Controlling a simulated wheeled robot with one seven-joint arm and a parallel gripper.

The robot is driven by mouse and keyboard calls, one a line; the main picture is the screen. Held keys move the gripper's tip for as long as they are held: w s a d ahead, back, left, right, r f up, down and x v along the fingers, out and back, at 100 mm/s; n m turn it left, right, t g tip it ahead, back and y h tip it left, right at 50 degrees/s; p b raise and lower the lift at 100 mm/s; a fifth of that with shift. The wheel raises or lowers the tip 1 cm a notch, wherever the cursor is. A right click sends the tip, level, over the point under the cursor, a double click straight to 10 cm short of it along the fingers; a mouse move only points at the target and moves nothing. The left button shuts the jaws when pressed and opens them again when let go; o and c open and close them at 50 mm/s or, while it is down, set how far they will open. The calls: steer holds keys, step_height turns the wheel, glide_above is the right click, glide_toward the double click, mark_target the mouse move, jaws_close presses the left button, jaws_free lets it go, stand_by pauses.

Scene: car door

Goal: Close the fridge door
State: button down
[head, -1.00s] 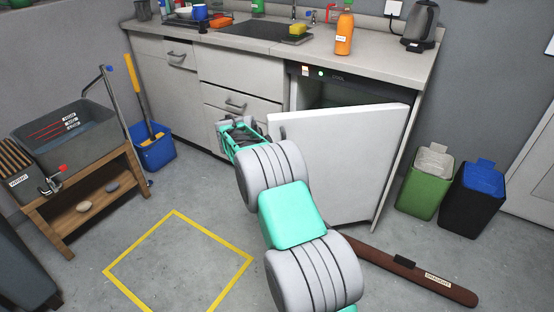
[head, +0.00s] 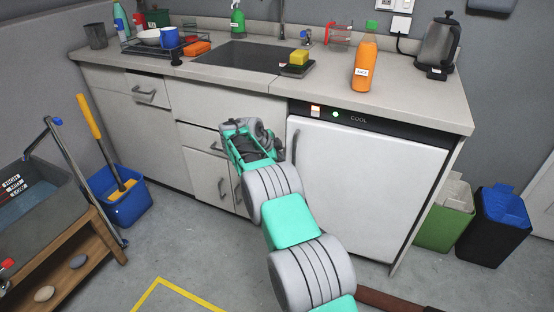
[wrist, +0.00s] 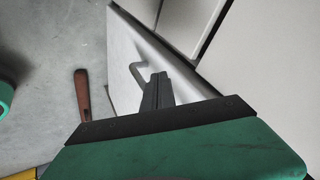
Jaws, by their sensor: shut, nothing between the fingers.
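The white fridge door (head: 362,180) stands upright under the dark control strip marked COOL and looks flush with the fridge front. Whether a thin gap is left along its edge I cannot tell. Its handle (head: 295,147) is at the upper left of the door; it also shows in the wrist view (wrist: 137,72). My gripper (head: 245,138) is left of the door's handle side, in front of the cabinets. In the wrist view my gripper's fingers (wrist: 157,88) are together and empty, close to the handle. Whether they touch the door I cannot tell.
The counter (head: 215,72) above holds an orange bottle (head: 365,62), a kettle (head: 437,47) and a sink. Green (head: 445,220) and black (head: 495,225) bins stand right of the fridge. A blue bucket (head: 124,205) and a wooden stand are at left. A brown bar (head: 390,301) lies on the floor.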

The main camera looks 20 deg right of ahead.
steer(key=shift+w+d, duration=0.35)
steer(key=shift+d, duration=0.05)
